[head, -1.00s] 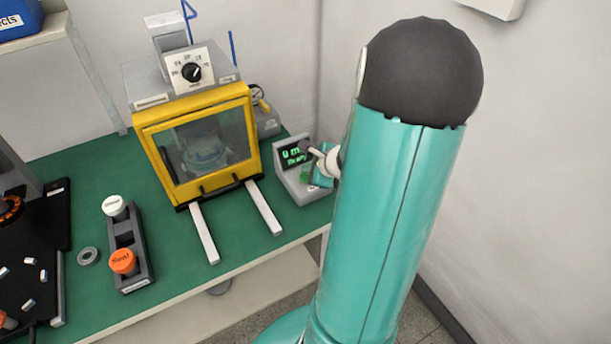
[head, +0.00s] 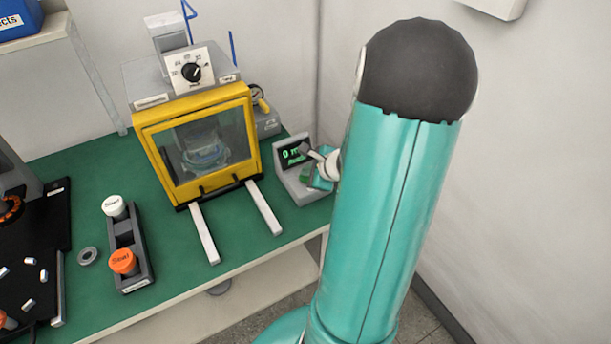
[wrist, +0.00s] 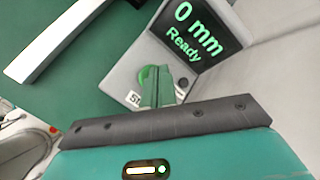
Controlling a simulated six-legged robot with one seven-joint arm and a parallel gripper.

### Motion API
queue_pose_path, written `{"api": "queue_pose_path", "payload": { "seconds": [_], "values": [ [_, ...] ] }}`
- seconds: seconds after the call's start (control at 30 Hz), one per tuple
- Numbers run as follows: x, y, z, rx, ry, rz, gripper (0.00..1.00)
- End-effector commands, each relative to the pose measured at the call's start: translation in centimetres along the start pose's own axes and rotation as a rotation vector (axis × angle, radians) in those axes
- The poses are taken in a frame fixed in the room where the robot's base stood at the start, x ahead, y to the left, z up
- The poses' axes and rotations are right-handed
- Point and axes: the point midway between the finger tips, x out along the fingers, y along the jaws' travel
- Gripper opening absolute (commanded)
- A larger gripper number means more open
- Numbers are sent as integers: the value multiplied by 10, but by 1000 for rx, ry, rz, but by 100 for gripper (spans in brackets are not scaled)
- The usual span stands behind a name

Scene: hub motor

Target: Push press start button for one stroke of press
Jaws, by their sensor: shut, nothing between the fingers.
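The press (head: 195,112) has a yellow-framed clear front and stands on the green bench. To its right is a grey control box (head: 298,186) whose display (head: 292,154) reads "0 mm Ready" in the wrist view (wrist: 196,32). The round green start button (wrist: 146,76) is on the box's panel below the display. A label beside it is partly hidden. My gripper (wrist: 166,86) is shut and empty, with its fingertips over the right part of the button. I cannot tell whether they touch it. In the head view my gripper (head: 321,178) is at the box's right side.
Two pale rails (head: 204,234) extend from the press towards the bench front. A dark holder (head: 128,240) with a white-capped and an orange-capped part stands at left, beside a grey ring (head: 88,256). A wall is close on the right.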

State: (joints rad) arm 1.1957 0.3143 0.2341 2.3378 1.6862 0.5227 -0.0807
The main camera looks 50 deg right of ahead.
Motion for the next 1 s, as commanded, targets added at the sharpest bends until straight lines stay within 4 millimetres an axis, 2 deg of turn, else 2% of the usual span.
{"api": "queue_pose_path", "payload": {
  "seconds": [0.67,1.0],
  "values": [
    [3,3,-2,-1,0,1,0],
    [-6,-4,4,-3,-1,-1,0]
  ]
}}
